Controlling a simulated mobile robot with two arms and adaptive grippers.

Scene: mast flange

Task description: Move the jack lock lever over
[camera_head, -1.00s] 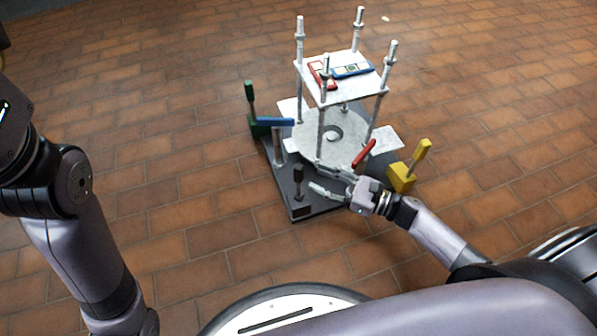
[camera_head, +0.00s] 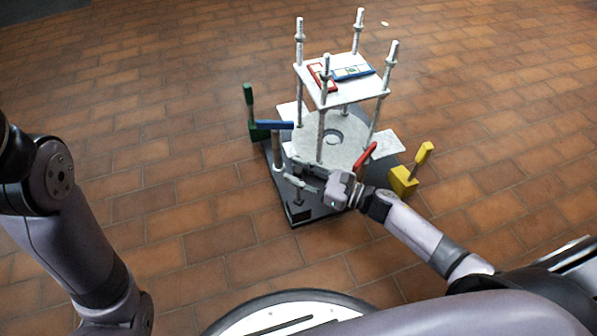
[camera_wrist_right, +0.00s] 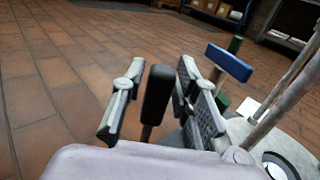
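Several levers stand around a dark base plate (camera_head: 325,212), and I cannot tell by label which is the jack lock lever. A black-handled lever stands at the front corner on a black block (camera_head: 298,213). Its black handle (camera_wrist_right: 157,95) is upright in the right wrist view. My right gripper (camera_head: 290,170) is open, with one finger on each side of this handle. A gap shows on the left of the handle; on the right the finger is close, and contact is unclear. In the head view the gripper partly hides the handle. My left gripper is out of frame.
A white flange disc (camera_head: 345,140) with upright rods carries an upper plate (camera_head: 350,92). A red lever (camera_head: 366,157) is close to my right wrist. A blue-handled lever (camera_head: 275,125), a green lever (camera_head: 249,95) and a yellow lever (camera_head: 404,182) stand around. The brick floor nearby is clear.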

